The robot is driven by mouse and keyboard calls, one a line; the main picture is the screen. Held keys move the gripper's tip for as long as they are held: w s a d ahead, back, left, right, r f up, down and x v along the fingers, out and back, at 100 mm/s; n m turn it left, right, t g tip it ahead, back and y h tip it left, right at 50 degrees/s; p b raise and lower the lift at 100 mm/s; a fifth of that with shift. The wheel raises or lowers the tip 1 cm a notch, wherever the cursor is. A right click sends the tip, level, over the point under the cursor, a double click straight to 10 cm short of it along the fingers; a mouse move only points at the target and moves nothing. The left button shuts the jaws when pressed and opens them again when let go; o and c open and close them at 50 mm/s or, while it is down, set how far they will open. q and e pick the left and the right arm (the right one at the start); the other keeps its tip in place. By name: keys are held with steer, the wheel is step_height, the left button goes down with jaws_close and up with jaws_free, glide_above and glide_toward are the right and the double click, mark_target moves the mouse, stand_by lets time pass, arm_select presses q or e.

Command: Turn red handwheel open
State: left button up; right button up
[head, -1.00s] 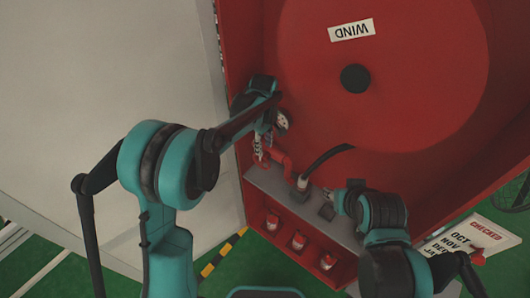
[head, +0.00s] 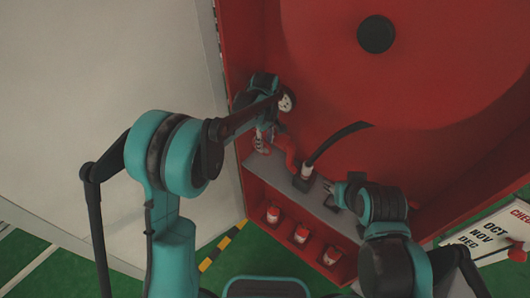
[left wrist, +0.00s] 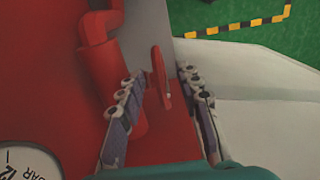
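The red handwheel (left wrist: 161,82) shows nearly edge-on in the left wrist view, beside a red pipe (left wrist: 112,90). My left gripper (left wrist: 162,73) is open. Its two fingers stand on either side of the wheel, with a visible gap to each side. In the head view my left gripper (head: 262,137) is at the left inner side of the red cabinet, by the red pipe (head: 286,150). The handwheel is largely hidden there. My right gripper (head: 333,190) is low over the grey shelf (head: 262,168); its fingers are too small to judge.
A round gauge (head: 287,101) is close to my left wrist, and also in the left wrist view (left wrist: 22,165). A black hose (head: 335,143) rises from the shelf. A large red reel fills the cabinet back. Red-and-white items (head: 301,234) sit below. A pale door (head: 110,80) is at left.

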mark_target(265, 151)
arm_select(q)
step_height(265, 151, down, 6)
steer(key=shift+r+b, duration=0.1)
steer(key=shift+b, duration=0.3)
jaws_close()
